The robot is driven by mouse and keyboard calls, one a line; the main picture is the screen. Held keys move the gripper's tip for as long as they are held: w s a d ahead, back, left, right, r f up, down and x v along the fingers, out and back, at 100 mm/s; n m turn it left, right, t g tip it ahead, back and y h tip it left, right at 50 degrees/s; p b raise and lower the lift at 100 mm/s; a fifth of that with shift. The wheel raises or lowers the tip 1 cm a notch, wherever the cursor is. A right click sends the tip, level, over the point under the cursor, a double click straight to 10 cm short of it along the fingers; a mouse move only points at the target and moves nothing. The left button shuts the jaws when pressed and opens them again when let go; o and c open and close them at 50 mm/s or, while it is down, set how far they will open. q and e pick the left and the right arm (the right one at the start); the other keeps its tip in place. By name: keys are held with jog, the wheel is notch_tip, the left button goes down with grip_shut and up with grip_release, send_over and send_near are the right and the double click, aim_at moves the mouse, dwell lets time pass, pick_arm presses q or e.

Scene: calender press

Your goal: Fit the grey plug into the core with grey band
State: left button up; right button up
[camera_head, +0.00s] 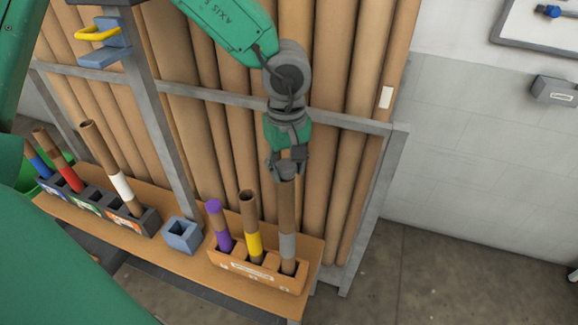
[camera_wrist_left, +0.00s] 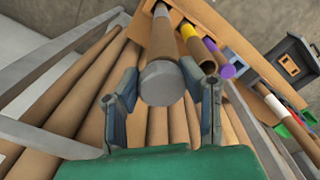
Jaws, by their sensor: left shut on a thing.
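The core with grey band (camera_head: 287,220) is a brown tube standing upright in the right-hand slot of an orange-brown holder. My left gripper (camera_head: 288,168) is directly above its top end, pointing down. In the left wrist view the grey plug (camera_wrist_left: 160,84) shows as a round grey disc between the two fingers of my left gripper (camera_wrist_left: 162,85), which is shut on it. The core with its grey band (camera_wrist_left: 161,14) runs away behind the plug in line with it. The plug is at the core's mouth; how deep it sits inside is hidden. My right gripper is not in view.
A yellow-banded open core (camera_head: 251,225) and a purple-banded core (camera_head: 218,225) with a purple top stand close left in the holder (camera_head: 259,272). A blue-grey block (camera_head: 182,234) is further left. A metal rack (camera_head: 350,122) of tall brown tubes stands close behind.

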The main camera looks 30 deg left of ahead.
pick_arm(q)
jog(key=shift+s+d, duration=0.15)
jog(key=shift+d, duration=0.1)
jog(key=o, duration=1.3)
jog(key=shift+d, duration=0.4)
jog(key=shift+a+r, duration=0.25)
jog(key=shift+r, duration=0.15)
jog(key=r, duration=1.1)
jog(key=shift+d+r, duration=0.15)
jog(key=shift+d, duration=0.15)
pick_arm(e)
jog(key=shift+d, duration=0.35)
pick_arm(q)
jog(key=shift+a, duration=0.25)
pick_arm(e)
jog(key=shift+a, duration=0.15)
pick_arm(q)
jog(key=shift+d, duration=0.25)
